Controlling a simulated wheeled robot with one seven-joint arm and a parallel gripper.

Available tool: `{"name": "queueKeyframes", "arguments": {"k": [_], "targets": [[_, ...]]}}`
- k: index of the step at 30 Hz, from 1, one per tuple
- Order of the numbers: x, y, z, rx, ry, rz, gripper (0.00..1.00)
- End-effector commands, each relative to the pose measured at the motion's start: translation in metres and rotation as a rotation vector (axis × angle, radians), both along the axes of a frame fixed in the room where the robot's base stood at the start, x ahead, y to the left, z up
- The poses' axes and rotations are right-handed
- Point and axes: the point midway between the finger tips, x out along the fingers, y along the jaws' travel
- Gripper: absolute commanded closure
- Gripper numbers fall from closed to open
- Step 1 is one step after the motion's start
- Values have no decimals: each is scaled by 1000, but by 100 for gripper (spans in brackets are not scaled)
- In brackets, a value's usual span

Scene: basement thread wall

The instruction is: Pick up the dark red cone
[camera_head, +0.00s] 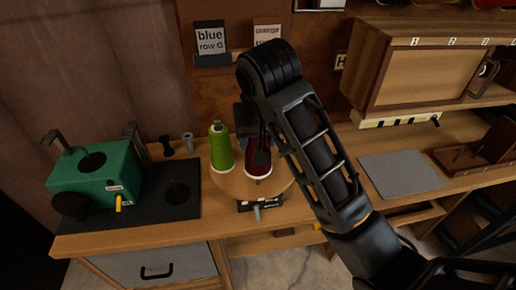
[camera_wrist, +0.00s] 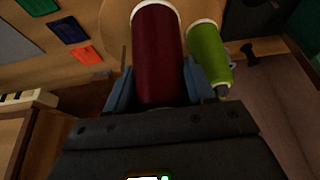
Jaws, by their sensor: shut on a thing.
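The dark red cone (camera_head: 257,162) of thread with a white base rim stands at the round wooden turntable (camera_head: 232,187) on the bench. My gripper (camera_head: 257,138) comes down over it from above and partly hides it in the head view. In the wrist view the dark red cone (camera_wrist: 158,55) lies between the two blue-grey fingers of my gripper (camera_wrist: 157,85), which are shut on its sides. I cannot tell whether the cone's base still touches the turntable.
A green cone (camera_head: 221,147) stands close on the left of the red one. A green machine (camera_head: 95,175) sits on a black mat further left. A wooden cabinet (camera_head: 425,75) and a grey mat (camera_head: 402,174) are on the right.

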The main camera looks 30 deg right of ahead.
Motion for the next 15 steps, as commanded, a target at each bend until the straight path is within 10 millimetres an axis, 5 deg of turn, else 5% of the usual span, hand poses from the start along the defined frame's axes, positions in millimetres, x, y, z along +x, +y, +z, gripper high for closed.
{"name": "queueKeyframes", "arguments": {"k": [4,15], "targets": [[-1,1,28,1,3,0,87],[1,2,41,3,-1,2,87]]}}
